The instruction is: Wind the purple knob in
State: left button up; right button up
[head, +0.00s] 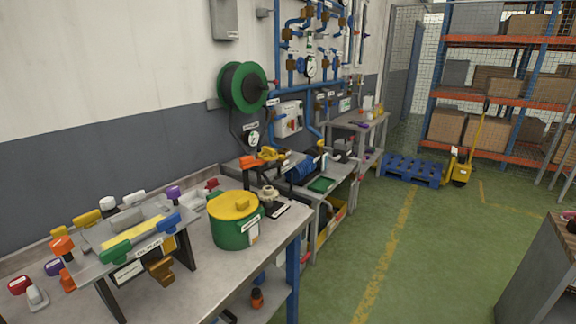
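Two purple knob-like pieces show in the head view. One purple piece (174,192) is at the back of the near bench, behind a grey raised plate. The other purple piece (54,267) is at the left of that bench, beside red and orange pieces. I cannot tell from here which is the purple knob, or how far either is wound. A small purple thing also shows on the far bench (358,124), too small to make out. Neither of my grippers is in view.
The near bench (215,285) carries a raised plate (90,264) with several coloured knobs and a green drum with a yellow lid (234,222). A hose reel (242,87) hangs on the wall. The green floor (410,260) is clear; a grey cabinet (545,265) stands right.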

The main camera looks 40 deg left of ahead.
aim_at(174, 192)
jog(key=i+u, duration=0.3)
jog(key=i+l+u, duration=0.3)
jog(key=i, duration=0.15)
jog(key=i+l+u, duration=0.25)
jog(key=i, duration=0.15)
jog(key=j, duration=0.1)
